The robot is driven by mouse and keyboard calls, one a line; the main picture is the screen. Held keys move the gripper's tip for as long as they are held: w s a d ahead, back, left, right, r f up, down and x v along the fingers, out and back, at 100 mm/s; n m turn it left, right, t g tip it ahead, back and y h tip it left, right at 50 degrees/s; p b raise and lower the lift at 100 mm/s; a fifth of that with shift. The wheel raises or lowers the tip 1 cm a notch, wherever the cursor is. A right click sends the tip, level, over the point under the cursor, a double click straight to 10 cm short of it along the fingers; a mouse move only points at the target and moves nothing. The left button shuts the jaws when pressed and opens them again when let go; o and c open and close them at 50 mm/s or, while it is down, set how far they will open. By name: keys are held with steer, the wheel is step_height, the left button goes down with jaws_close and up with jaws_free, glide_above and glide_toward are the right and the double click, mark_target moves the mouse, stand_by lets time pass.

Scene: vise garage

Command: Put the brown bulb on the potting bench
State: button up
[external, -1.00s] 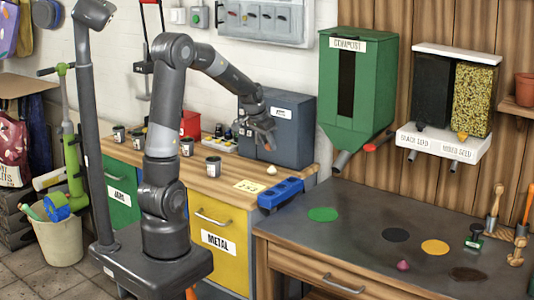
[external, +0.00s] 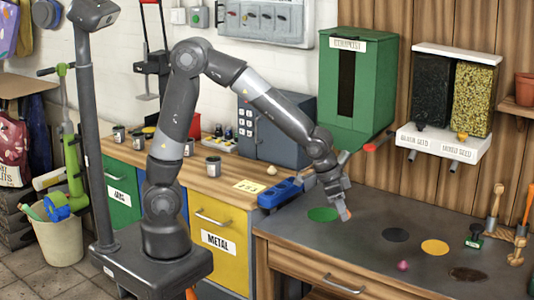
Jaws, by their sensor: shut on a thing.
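My gripper (external: 342,207) hangs over the back left part of the potting bench (external: 330,245), just right of the green spot. It is shut on a small orange-brown thing (external: 347,215), which looks like the brown bulb; only a little of it shows at the fingertips. I cannot tell whether it touches the bench top. The bench has a dark top and a wooden drawer front.
The bench has green (external: 322,214), black (external: 396,235), yellow (external: 435,247) and dark brown (external: 467,274) spots. A pink bulb (external: 403,266) and a stamp (external: 475,238) stand there. A green compost dispenser (external: 372,85) hangs behind.

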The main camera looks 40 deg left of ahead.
steer(key=s+d+m, duration=0.2)
steer(key=s+d, duration=0.3)
steer(key=s, duration=0.4)
glide_above(359, 254)
steer(key=a, duration=0.1)
steer(key=shift+g, duration=0.3)
steer(key=f, duration=0.7)
steer(key=shift+s+a+f, duration=0.1)
steer(key=shift+s+a, duration=0.05)
steer(key=shift+s, duration=0.25)
steer(key=shift+f, duration=2)
steer(key=shift+f, duration=0.1)
steer(key=o, duration=0.9)
steer(key=shift+o, duration=0.2)
steer(key=v, duration=1.2)
steer(key=shift+a, duration=0.2)
